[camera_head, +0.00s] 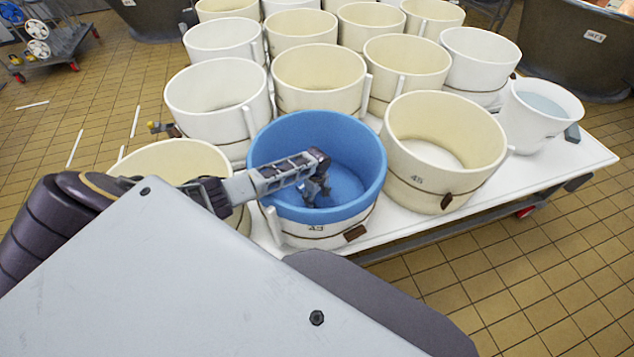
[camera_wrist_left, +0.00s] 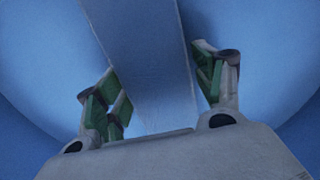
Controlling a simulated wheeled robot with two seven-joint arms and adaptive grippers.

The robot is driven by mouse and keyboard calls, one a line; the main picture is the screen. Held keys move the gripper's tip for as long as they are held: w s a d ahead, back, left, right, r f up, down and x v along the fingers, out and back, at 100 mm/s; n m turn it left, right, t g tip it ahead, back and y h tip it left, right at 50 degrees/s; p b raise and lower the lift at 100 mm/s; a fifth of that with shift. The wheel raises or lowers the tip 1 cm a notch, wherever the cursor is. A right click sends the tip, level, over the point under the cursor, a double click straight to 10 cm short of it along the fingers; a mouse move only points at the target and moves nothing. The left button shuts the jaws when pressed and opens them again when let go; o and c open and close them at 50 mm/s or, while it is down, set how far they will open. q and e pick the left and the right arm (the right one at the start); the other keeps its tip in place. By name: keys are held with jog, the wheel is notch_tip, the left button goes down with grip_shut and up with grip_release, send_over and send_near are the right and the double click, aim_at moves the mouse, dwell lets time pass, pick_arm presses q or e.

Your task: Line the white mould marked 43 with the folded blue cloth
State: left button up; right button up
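The white mould marked 43 (camera_head: 298,232) stands upright at the front edge of the white table. The blue cloth (camera_head: 345,135) is spread inside it, covering the inner wall and floor and lapping over the rim as a blue band. My left gripper (camera_head: 318,188) reaches over the rim from the left and hangs inside the lined mould. In the left wrist view, the left gripper (camera_wrist_left: 155,68) has its fingers wide apart. My right gripper is not in view.
A cream mould marked 45 (camera_head: 445,150) stands close on the right. Several more moulds crowd behind, and one holding pale liquid (camera_head: 540,105) stands at the table's right end. The white table (camera_head: 480,220) has a bare strip along its front right. A wheeled trolley (camera_head: 55,45) stands far left.

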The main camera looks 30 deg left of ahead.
pick_arm(q)
jog(key=shift+o, duration=1.3)
jog(key=shift+w, duration=0.1)
jog(key=shift+r, duration=0.15)
jog(key=shift+r, duration=0.1)
jog(key=shift+r, duration=3.8)
